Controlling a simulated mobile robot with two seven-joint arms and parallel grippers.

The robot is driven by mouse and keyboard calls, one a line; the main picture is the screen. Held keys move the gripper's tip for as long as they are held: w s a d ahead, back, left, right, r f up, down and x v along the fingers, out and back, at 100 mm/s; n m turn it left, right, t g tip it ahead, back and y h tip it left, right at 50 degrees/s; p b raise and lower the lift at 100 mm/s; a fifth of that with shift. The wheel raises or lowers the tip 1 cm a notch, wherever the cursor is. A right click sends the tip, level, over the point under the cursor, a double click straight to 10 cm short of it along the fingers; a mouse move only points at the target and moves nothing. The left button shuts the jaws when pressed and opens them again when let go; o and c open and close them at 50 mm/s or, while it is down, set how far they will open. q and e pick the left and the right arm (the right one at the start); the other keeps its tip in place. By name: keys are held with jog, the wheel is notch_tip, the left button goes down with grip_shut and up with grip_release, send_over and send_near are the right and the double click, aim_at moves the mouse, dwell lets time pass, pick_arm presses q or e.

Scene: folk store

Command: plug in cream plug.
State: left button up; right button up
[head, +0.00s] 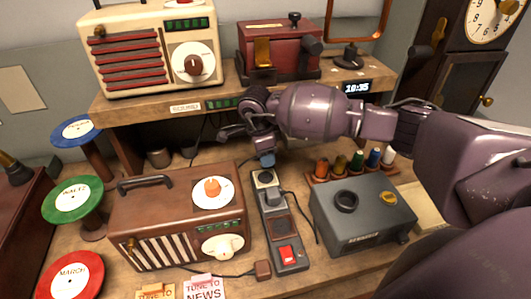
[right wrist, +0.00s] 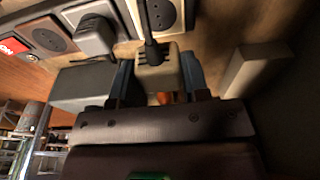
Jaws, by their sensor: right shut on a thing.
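The power strip (head: 283,240) lies on the counter between the brown radio and the grey box. It has a red switch (head: 287,254) at its near end and a grey plug (head: 272,197) in one socket. Its far cream socket (head: 265,177) looks empty and also shows in the right wrist view (right wrist: 163,12). My right gripper (head: 265,161) is just beyond that far end. In the right wrist view my gripper (right wrist: 158,78) is shut on the cream plug (right wrist: 158,72), whose dark cable runs up past the socket. The plug looks apart from the socket. My left gripper is out of view.
The brown radio (head: 170,225) stands left of the strip, the grey box (head: 360,215) right of it. Thread spools (head: 356,162) stand behind the grey box. A shelf runs behind.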

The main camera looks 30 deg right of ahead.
aim_at(267, 177)
jog(key=shift+f+b, duration=1.35)
jog(key=shift+f, duration=1.35)
dwell(0.5)
jog(key=shift+f+b, duration=0.6)
jog(key=shift+b, duration=0.05)
dwell(0.4)
jog(key=o, duration=1)
jog(key=shift+c, duration=0.2)
jog(key=shift+r, duration=0.1)
jog(key=shift+w+a+r, duration=0.1)
jog(key=shift+a+r, duration=0.1)
jog(key=shift+r, duration=1.05)
jog(key=shift+a+r, duration=0.15)
jog(key=shift+r, duration=1.05)
jog(key=shift+w+a+r, duration=0.1)
jog(key=shift+a+r, duration=0.1)
jog(key=shift+r, duration=1.05)
jog(key=shift+s+f, duration=0.1)
